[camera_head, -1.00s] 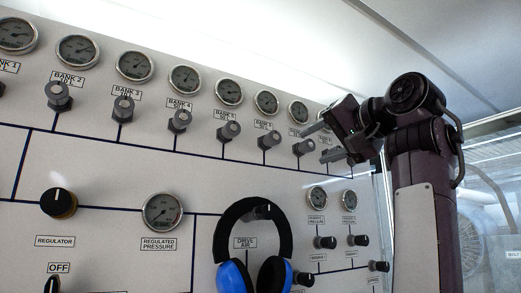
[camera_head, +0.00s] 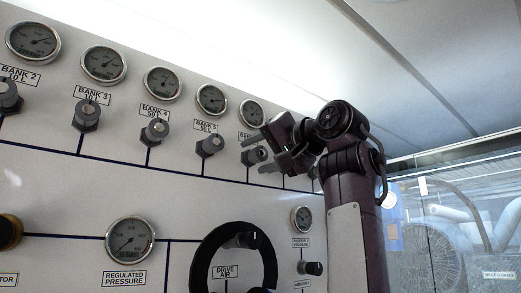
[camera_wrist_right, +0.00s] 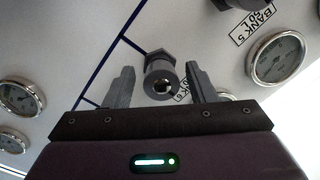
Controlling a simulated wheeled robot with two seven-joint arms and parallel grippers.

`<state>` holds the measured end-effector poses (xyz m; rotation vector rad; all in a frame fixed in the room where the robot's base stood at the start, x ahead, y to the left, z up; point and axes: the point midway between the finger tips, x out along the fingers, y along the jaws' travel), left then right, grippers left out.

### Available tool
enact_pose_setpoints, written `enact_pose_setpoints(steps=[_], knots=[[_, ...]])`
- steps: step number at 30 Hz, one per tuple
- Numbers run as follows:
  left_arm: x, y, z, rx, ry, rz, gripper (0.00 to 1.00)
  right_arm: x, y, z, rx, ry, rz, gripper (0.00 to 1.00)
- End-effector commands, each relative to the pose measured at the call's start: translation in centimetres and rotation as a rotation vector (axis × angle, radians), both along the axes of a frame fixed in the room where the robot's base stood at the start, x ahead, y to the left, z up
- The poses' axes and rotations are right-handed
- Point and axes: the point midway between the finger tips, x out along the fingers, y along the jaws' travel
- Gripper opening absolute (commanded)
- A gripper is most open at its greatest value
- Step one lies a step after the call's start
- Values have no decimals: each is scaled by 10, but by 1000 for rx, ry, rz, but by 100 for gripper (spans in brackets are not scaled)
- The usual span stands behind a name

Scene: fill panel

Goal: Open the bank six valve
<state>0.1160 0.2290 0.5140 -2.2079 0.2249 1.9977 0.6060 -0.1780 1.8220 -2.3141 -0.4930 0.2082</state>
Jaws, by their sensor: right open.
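The bank six valve (camera_head: 249,157) is a grey knob on the panel's upper row, right of the bank 5 valve (camera_head: 210,145). Its label (camera_head: 246,135) is partly covered by my right gripper (camera_head: 256,154). The right gripper is open, with its fingers pointing at the panel around this knob. In the right wrist view, the dark hexagonal-based valve (camera_wrist_right: 160,76) shows between the two open fingers of the right gripper (camera_wrist_right: 159,84), with a visible gap on each side. A label ending in 6 is half hidden behind the right finger. My left gripper is not in view.
Round gauges (camera_head: 211,99) line the panel above the valves. The bank 5 label (camera_wrist_right: 252,22) and a neighbouring knob (camera_wrist_right: 235,4) are close by in the wrist view. A window (camera_head: 450,220) is at right.

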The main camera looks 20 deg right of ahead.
Motion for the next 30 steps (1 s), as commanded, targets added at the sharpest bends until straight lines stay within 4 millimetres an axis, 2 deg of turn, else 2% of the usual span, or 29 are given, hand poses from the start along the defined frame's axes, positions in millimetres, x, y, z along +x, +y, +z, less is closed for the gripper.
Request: enact_pose_setpoints(steps=[2, 5, 15, 23, 30], knots=[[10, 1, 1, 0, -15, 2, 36, 0, 0, 0, 0, 0, 0, 51], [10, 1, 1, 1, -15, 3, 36, 0, 0, 0, -1, 0, 0, 51], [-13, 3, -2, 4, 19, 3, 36, 0, 0, -1, -1, 1, 0, 7], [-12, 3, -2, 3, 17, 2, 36, 0, 0, -1, -26, -7, 0, 7], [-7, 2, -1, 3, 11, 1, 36, 0, 0, 0, -139, -48, -1, 7]])
